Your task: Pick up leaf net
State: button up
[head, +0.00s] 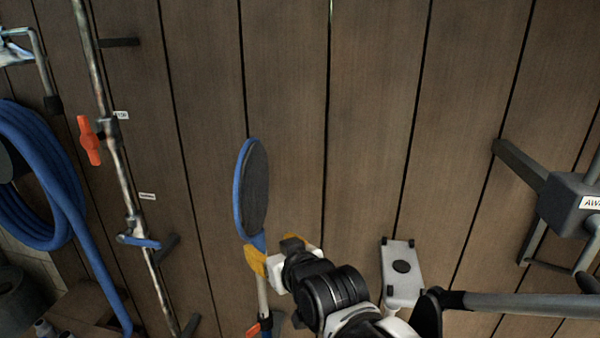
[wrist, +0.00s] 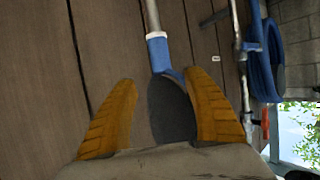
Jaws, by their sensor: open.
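The leaf net (head: 254,190) hangs upright against the wooden wall in the head view, with a blue rim, dark mesh and a pale pole below it. My gripper (head: 271,252) is open beside the net's neck, just under the hoop, its yellow fingers partly covering that spot. In the wrist view the leaf net (wrist: 170,108) shows between the two yellow fingers of my gripper (wrist: 163,78), with its blue collar and pole running up beyond the fingertips. A gap shows by the left finger; I cannot tell whether the right finger touches the net. My gripper's base hides the net's lower part there.
A pipe with an orange valve handle (head: 89,140) and a blue lever runs down the wall at left. A coiled blue hose (head: 45,185) hangs beyond it. A grey bracketed box (head: 570,205) juts out at right. The wall above the net is clear.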

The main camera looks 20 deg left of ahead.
aim_at(259, 239)
jog(key=x, duration=0.5)
jog(key=shift+f, duration=0.1)
jog(key=shift+p+x, duration=0.95)
jog(key=shift+x, duration=1.7)
jog(key=shift+s+f, duration=0.15)
jog(key=shift+s, duration=0.1)
grip_shut()
